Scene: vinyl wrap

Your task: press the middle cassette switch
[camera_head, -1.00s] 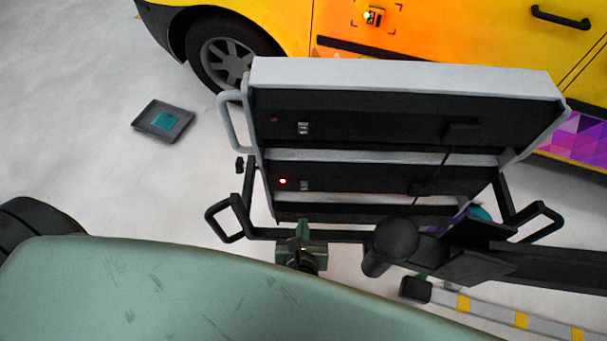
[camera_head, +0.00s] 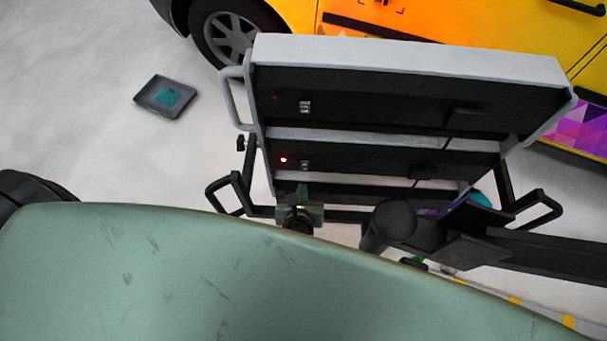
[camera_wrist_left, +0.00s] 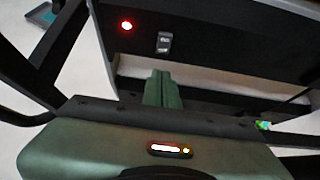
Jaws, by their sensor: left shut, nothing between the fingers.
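The rack of stacked dark cassettes (camera_head: 380,92) stands ahead in the head view. The middle cassette (camera_head: 385,156) has a small switch (camera_head: 305,165) at its left, beside a lit red light (camera_head: 284,160). In the left wrist view the switch (camera_wrist_left: 164,42) shows above the fingers, with the red light (camera_wrist_left: 127,26) to its left. My left gripper (camera_head: 301,192) is shut and empty, below the switch; its green fingertips (camera_wrist_left: 162,90) appear apart from the switch. The lowest cassette is mostly hidden. My right gripper is not in view.
The upper cassette has its own switch (camera_head: 305,106) and an unlit reddish light. Black side handles (camera_head: 224,195) flank the rack. A grey tray with a teal item (camera_head: 166,96) lies on the floor at left. A yellow-orange vehicle (camera_head: 290,15) stands behind.

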